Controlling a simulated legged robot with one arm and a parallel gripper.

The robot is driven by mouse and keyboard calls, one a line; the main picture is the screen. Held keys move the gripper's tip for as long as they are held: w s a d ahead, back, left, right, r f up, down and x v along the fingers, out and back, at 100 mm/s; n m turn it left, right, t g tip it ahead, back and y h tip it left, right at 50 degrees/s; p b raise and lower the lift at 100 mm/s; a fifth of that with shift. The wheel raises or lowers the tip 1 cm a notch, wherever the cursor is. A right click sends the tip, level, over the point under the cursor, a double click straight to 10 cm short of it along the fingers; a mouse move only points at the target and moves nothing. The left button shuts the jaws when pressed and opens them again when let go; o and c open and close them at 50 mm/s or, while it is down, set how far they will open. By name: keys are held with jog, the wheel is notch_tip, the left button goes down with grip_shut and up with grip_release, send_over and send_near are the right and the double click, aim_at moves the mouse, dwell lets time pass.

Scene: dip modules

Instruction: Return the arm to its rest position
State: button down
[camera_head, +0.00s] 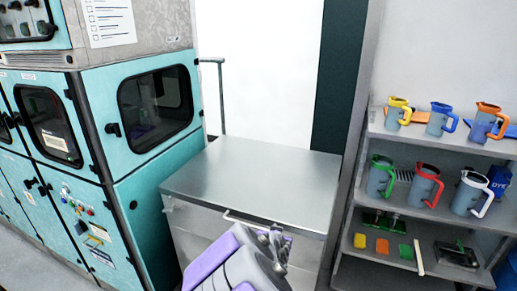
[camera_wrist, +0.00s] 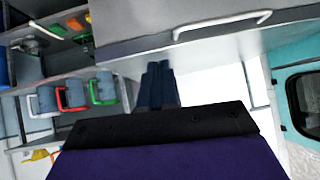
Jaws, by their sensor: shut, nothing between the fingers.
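My gripper (camera_head: 274,242) shows at the bottom centre of the head view, at the end of my purple and grey arm. It is in front of the steel cart (camera_head: 262,180), overlapping its front side in the picture. In the wrist view my gripper's dark fingers (camera_wrist: 158,72) are close together, shut and empty. The gap between gripper and cart cannot be told exactly. Most of my arm is out of view.
A teal machine (camera_head: 150,160) stands left of the cart. A grey shelf (camera_head: 440,235) with several coloured-handled jugs stands at the right. A cart handle (camera_wrist: 222,24) crosses the top of the wrist view, where the scene appears upside down. The cart top is bare.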

jog(key=s+d+r+n+g, duration=0.1)
jog(key=s+d+r+g, duration=0.1)
jog(key=s, duration=1.1)
jog(key=s+d+r+n+g+y, duration=0.1)
jog(key=s+g, duration=0.4)
jog(key=s, duration=0.9)
jog(key=s+d+r+n+g+y, duration=0.1)
jog(key=s+d+r+g, duration=0.3)
jog(key=s, duration=0.9)
jog(key=shift+s+d+n, duration=0.15)
jog(key=shift+s+n, duration=0.2)
jog(key=shift+n, duration=0.15)
